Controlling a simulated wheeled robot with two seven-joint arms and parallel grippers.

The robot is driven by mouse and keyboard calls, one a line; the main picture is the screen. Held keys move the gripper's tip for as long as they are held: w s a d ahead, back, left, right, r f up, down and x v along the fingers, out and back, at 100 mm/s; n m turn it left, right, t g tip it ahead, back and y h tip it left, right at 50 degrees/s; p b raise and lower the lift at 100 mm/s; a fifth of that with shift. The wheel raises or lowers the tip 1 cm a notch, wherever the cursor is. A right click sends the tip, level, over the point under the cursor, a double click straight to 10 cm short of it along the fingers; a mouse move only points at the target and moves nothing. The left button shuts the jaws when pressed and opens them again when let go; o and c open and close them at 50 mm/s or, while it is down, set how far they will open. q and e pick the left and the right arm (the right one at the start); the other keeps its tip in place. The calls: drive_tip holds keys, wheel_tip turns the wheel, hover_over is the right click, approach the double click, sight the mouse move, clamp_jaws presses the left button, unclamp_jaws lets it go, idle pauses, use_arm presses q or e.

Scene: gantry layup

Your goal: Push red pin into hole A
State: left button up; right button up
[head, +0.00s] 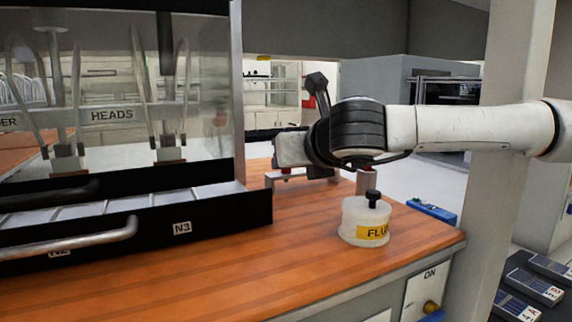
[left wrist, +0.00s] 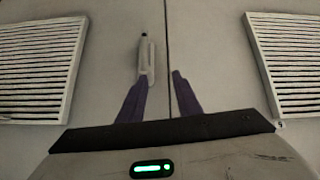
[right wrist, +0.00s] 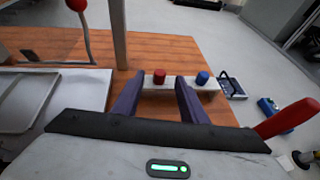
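The red pin (right wrist: 159,75) stands upright on a pale metal bracket (right wrist: 181,83) in the right wrist view, with a blue pin (right wrist: 202,78) to its right. My right gripper (right wrist: 160,81) is open, and the red pin shows in the gap between its two purple fingers, apart from both. In the head view a bit of red (head: 286,171) shows just under the gripper at the bracket (head: 274,178). I cannot make out hole A or its letter. My left gripper (left wrist: 158,80) is open and empty, facing grey doors; it is outside the head view.
A white jar (head: 352,224) with a yellow label stands near the orange bench's right end. A blue device (head: 432,211) lies behind it. A glass-fronted cabinet with a drawer (head: 225,214) fills the left. The bench front (head: 215,275) is clear.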

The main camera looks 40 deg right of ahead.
sight(289, 175)
drive_tip(key=x, duration=0.3)
drive_tip(key=shift+w+p, duration=0.15)
drive_tip(key=shift+p, duration=0.15)
drive_tip(key=shift+c, duration=0.4)
clamp_jaws()
